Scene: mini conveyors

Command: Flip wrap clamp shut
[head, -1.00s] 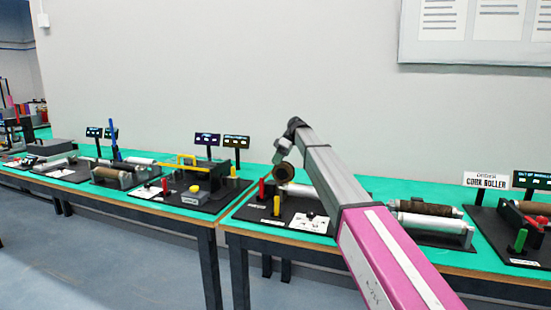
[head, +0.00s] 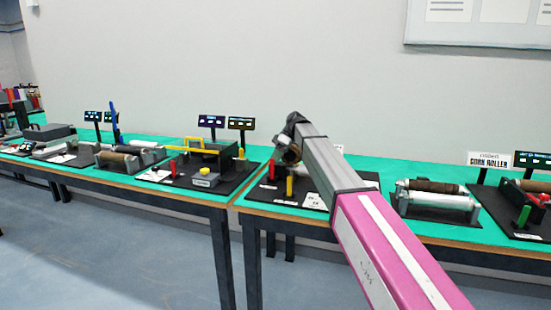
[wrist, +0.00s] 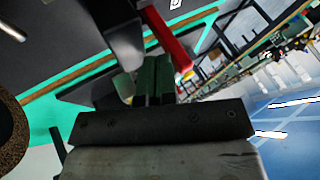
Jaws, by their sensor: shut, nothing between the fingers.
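My gripper's closed fingers (wrist: 152,80) show in the wrist view, empty, above a dark base board. A red lever (wrist: 168,38) with a yellowish tip slants just beyond them; contact cannot be told. A grey metal part (wrist: 115,35) is at the upper middle, partly cut off. In the head view my arm reaches over the middle station, and its end hides part of it; the fingers do not show there. A red lever (head: 272,168) and a yellow post (head: 290,186) stand on that station. Which part is the wrap clamp cannot be told for certain.
A brown cork-like roll (wrist: 12,135) is at the wrist view's left edge. On the green bench, a station with a yellow handle (head: 190,150) stands left. The cork roller station (head: 436,198) is right of my arm. Open floor (head: 120,250) lies in front.

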